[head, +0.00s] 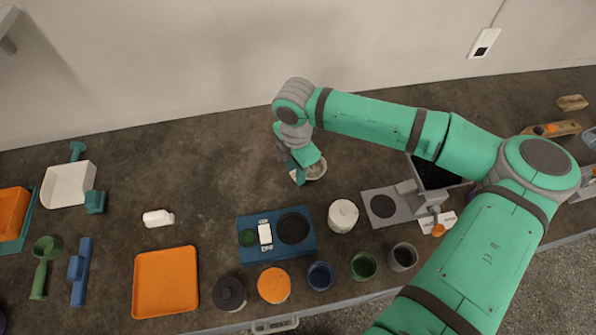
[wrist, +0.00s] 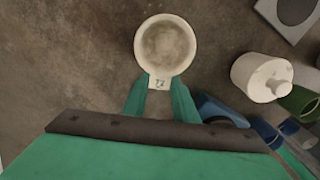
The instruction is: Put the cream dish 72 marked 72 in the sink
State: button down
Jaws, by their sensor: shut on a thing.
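The cream dish 72 (wrist: 166,46) is a round cream dish with a greyish inside and a small tab marked 72. In the wrist view my gripper (wrist: 160,88) is shut on that tab, one teal finger on each side. In the head view the dish (head: 316,168) shows partly behind my gripper (head: 298,176), over the back middle of the counter. I cannot tell whether the dish touches the counter. I cannot make out a sink in either view.
A blue scale (head: 276,252) and a white lidded jar (head: 342,216) stand in front of my gripper. Several round jars line the front edge. An orange tray (head: 165,300) and a white bottle (head: 158,218) are to the left.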

jog(key=s+a+r, duration=0.4)
jog(key=s+r, duration=0.7)
jog(key=s, duration=0.2)
jog(key=shift+s+r, duration=0.25)
jog(key=shift+r, duration=0.15)
jog(key=shift+s, duration=0.1)
